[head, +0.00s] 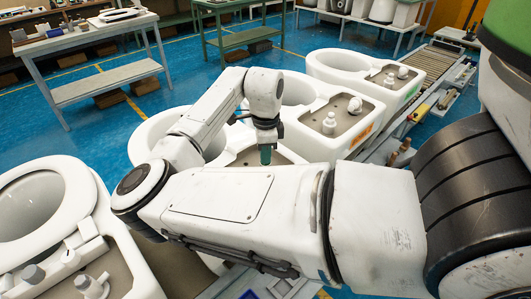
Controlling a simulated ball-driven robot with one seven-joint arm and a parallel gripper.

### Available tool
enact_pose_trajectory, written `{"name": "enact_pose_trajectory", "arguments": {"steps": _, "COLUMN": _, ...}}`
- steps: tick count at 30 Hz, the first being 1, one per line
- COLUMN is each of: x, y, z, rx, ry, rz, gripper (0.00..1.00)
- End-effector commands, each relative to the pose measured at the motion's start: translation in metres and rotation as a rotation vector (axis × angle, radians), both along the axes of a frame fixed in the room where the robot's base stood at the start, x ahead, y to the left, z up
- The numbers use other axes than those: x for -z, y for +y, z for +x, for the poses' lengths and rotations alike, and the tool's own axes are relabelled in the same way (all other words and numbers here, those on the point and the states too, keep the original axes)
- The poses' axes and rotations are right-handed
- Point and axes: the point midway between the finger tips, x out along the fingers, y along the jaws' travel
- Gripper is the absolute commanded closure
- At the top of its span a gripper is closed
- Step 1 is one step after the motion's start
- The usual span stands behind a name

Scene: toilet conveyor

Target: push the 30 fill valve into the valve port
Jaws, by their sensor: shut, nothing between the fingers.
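My gripper (265,155) points down over the tank bay of the toilet in the middle (285,158). Its dark green fingers are small in this view and look shut, with nothing seen between them. The fill valve and the valve port of this toilet cannot be made out; my own arm covers much of the tank and the area below the gripper. I cannot tell whether the fingertips touch anything.
Toilets stand in a row: one at the front left (95,215), others behind the middle one (345,115), (395,80), with fittings in their tanks. A roller conveyor (430,65) runs at the right. A grey table (85,40) stands back left. Blue floor between is open.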

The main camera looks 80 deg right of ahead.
Motion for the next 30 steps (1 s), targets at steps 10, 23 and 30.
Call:
{"name": "enact_pose_trajectory", "arguments": {"steps": 10, "x": -0.021, "y": 0.000, "z": 0.000, "rx": 0.000, "ry": 0.001, "rz": 0.000, "gripper": 1.00}}
{"name": "enact_pose_trajectory", "arguments": {"steps": 23, "x": -0.045, "y": -0.001, "z": 0.000, "rx": 0.001, "ry": -0.001, "rz": -0.003, "gripper": 1.00}}
{"name": "enact_pose_trajectory", "arguments": {"steps": 30, "x": -0.091, "y": -0.001, "z": 0.000, "rx": 0.002, "ry": -0.001, "rz": -0.004, "gripper": 1.00}}
